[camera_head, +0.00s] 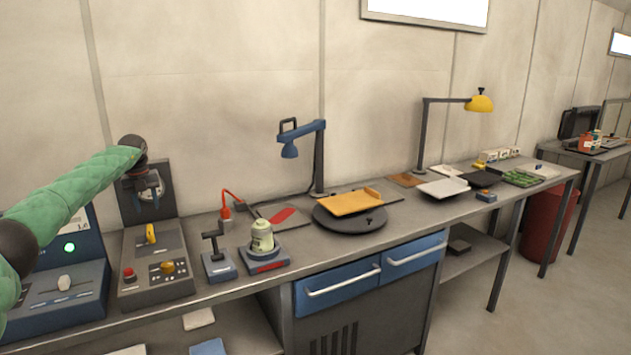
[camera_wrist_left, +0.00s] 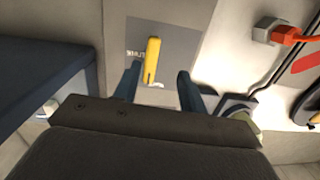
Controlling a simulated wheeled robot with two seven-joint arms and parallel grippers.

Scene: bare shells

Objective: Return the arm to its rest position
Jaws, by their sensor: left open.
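My left arm (camera_head: 75,193), in a green sleeve, comes in from the left in the head view and is still stretched out over the bench. Its gripper (camera_head: 149,193) hangs at the arm's end, in front of the dark upright panel of a grey machine. In the left wrist view the two dark fingers (camera_wrist_left: 157,85) are apart. A yellow lever (camera_wrist_left: 153,60) shows between them on the machine's grey plate, and nothing seems to be held. The same yellow lever (camera_head: 151,234) stands below the gripper in the head view. My right arm is not in view.
Below the gripper is the grey control box (camera_head: 157,285) with a red button. A blue-grey console (camera_head: 55,290) stands left. To the right are a bottle on a small base (camera_head: 262,238), a blue lamp (camera_head: 289,150) and a turntable (camera_head: 335,222) with a yellow board (camera_head: 350,202).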

